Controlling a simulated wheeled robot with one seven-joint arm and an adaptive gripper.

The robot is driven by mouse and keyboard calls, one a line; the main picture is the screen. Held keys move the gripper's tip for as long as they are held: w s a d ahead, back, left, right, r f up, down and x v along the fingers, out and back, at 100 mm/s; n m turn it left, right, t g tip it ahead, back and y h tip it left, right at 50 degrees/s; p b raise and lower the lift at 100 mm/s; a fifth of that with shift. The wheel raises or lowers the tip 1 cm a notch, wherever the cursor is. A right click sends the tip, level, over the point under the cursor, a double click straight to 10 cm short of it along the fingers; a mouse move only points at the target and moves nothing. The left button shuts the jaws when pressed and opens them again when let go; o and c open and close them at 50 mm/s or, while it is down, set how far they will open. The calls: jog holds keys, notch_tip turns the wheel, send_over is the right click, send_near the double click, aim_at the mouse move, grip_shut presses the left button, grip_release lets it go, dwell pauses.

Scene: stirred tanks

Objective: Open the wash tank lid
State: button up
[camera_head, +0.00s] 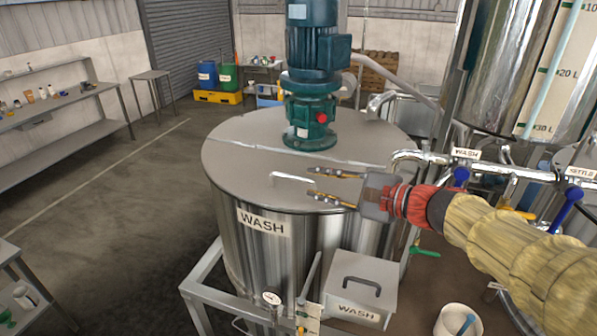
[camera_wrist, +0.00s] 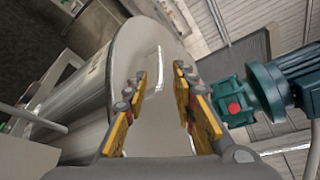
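The wash tank (camera_head: 290,240) is a steel drum labelled WASH, with a flat round lid (camera_head: 240,165) lying shut on it. A thin metal lid handle (camera_head: 290,179) rises near the lid's front edge. My gripper (camera_head: 311,184) reaches in from the right, its two fingers apart, just right of the handle. In the wrist view my gripper (camera_wrist: 160,72) is open with nothing clamped. The handle (camera_wrist: 156,80) appears between and beyond the fingertips, against the pale lid (camera_wrist: 160,120). I cannot tell whether any finger touches it.
A green motor (camera_head: 311,120) stands on the tank top behind the handle. Pipes with blue valve handles (camera_head: 567,205) run at right. Floor on the left (camera_head: 130,200) is clear.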

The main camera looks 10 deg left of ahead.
aim_at(299, 179)
jog(key=p+x, duration=0.1)
jog(key=x, duration=0.6)
jog(key=shift+w+a, duration=0.25)
jog(key=shift+a, duration=0.05)
jog(key=c, duration=0.3)
jog(key=c, duration=0.4)
grip_shut()
